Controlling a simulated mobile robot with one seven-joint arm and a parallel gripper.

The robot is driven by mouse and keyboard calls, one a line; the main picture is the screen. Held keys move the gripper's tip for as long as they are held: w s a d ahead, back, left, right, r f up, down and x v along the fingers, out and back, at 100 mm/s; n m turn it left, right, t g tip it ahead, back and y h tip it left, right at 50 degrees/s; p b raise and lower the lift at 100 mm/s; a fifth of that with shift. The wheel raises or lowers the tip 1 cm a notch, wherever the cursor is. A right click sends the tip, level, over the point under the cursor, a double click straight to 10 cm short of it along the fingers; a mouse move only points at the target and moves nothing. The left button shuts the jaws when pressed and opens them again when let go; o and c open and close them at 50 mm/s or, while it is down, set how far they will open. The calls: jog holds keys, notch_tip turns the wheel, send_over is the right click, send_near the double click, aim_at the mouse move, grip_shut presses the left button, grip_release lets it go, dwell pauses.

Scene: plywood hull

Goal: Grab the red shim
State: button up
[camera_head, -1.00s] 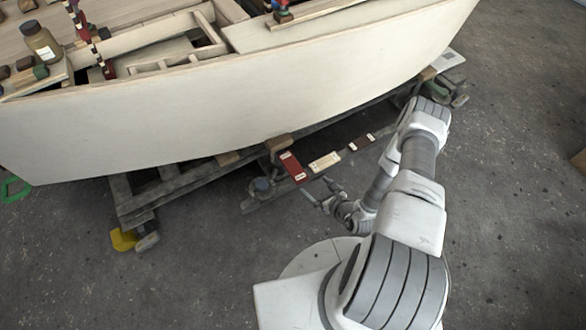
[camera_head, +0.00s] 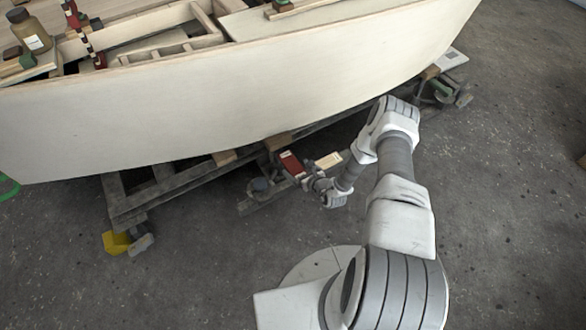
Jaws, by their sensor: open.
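The red shim (camera_head: 290,161) lies low beside the hull's lower edge, on the near side of the dark timber support. Its upper part shows, and my gripper covers its lower end. My gripper (camera_head: 304,181) is open at that lower end, with nothing seen held. The fingertips are small and dark here, so I cannot tell whether they touch the shim or sit around it.
A cream block (camera_head: 328,160) lies just right of the red shim, close to my wrist. The pale plywood hull (camera_head: 220,105) overhangs behind. The timber cradle (camera_head: 150,196) runs below it, with a yellow piece (camera_head: 116,242) at its left foot. Open concrete floor lies in front.

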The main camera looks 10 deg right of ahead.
aim_at(293, 166)
jog(key=x, duration=0.2)
jog(key=shift+w+a+f+b, duration=0.1)
jog(key=shift+w+f+b, duration=0.05)
jog(key=shift+w+b, duration=0.2)
jog(key=shift+s, duration=0.1)
jog(key=shift+c, duration=0.3)
jog(key=c, duration=1.4)
